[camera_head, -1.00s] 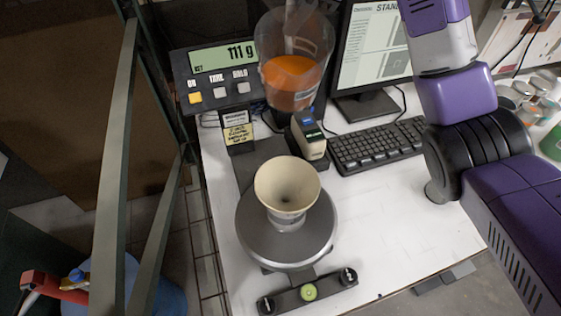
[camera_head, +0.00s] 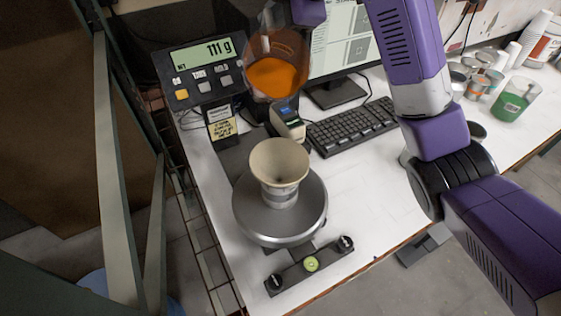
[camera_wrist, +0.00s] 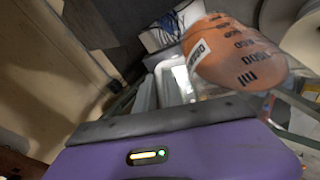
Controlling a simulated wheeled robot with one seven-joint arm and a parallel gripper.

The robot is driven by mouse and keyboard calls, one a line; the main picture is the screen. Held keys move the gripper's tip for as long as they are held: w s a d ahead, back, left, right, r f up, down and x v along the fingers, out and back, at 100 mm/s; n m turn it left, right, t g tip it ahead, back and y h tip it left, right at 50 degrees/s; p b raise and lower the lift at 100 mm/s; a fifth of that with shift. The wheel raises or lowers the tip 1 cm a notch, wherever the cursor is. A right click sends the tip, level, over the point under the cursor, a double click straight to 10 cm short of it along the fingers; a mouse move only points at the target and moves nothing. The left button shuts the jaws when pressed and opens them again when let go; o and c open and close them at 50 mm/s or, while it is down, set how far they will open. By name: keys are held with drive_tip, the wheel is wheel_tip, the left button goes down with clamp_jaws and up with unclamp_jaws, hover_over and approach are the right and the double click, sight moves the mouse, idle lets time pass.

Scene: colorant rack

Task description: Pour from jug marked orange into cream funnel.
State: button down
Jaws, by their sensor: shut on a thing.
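A clear jug (camera_head: 273,78) with orange liquid in its lower part hangs in the air, behind and above the cream funnel (camera_head: 278,163) in the head view. The funnel sits mouth up in a small container on the round scale pan (camera_head: 250,213). In the wrist view, the jug (camera_wrist: 238,52) carries black volume numbers and a white label. My gripper (camera_wrist: 176,85) is shut on the jug; its grip on the handle is partly hidden. No stream of liquid shows.
The scale display (camera_head: 197,55) reads 111 g. A small labelled device (camera_head: 287,122) stands behind the funnel. A keyboard (camera_head: 350,127) and monitor (camera_head: 345,45) are to the right. Cups and a green-filled beaker (camera_head: 515,98) stand far right.

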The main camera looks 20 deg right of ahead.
drive_tip(key=shift+d, duration=0.1)
drive_tip(key=shift+r, duration=0.1)
idle(0.3)
drive_tip(key=shift+s, duration=0.15)
drive_tip(key=shift+s+t, duration=0.3)
drive_tip(key=shift+t, duration=0.3)
idle(0.9)
